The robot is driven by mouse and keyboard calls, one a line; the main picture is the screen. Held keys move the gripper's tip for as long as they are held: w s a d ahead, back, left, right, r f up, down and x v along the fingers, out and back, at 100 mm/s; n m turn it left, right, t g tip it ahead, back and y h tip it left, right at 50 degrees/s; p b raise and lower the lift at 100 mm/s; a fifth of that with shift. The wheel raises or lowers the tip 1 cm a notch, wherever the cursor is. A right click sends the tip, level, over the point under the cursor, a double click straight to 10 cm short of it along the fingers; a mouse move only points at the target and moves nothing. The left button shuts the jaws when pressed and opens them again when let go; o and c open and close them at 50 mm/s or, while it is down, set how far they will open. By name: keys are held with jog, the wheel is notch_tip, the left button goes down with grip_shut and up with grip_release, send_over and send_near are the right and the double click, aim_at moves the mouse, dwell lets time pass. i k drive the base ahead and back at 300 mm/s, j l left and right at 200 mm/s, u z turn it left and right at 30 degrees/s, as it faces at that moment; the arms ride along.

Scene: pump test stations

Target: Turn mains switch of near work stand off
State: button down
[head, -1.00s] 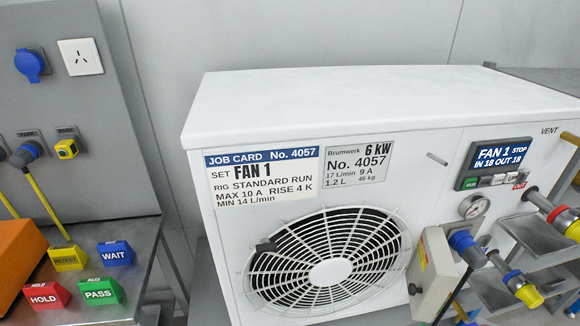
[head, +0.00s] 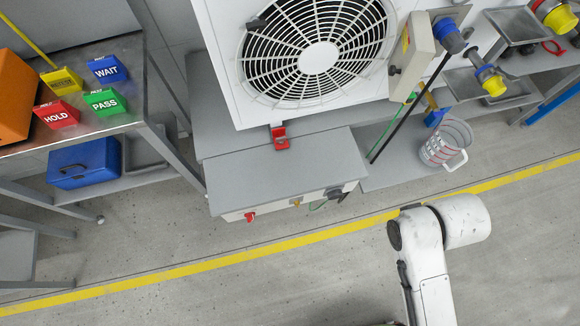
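The near work stand (head: 285,165) is grey, with a white fan unit (head: 225,60) on it. Its box-like front part juts toward me. A small red knob (head: 250,217), which looks like the mains switch, sticks out low on the front face of that part. I see it from steeply above, so its face and setting cannot be read. To its right on the same face are a small yellowish part (head: 296,202) and a dark connector (head: 334,193). My gripper is out of view; only white links of my arm show at lower right, apart from the stand.
A red clasp-like part (head: 280,138) sits on the stand's top edge. A measuring jug (head: 443,143) stands right of the box. A side table (head: 130,122) with coloured blocks is at left, a blue case (head: 85,163) below it. The floor around the yellow line (head: 200,263) is clear.

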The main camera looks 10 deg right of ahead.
aim_at(249, 216)
jog(key=k+j, duration=0.25)
jog(key=k, duration=0.2)
jog(key=k+j, duration=0.25)
jog(key=k, duration=0.2)
jog(key=l+u, duration=0.05)
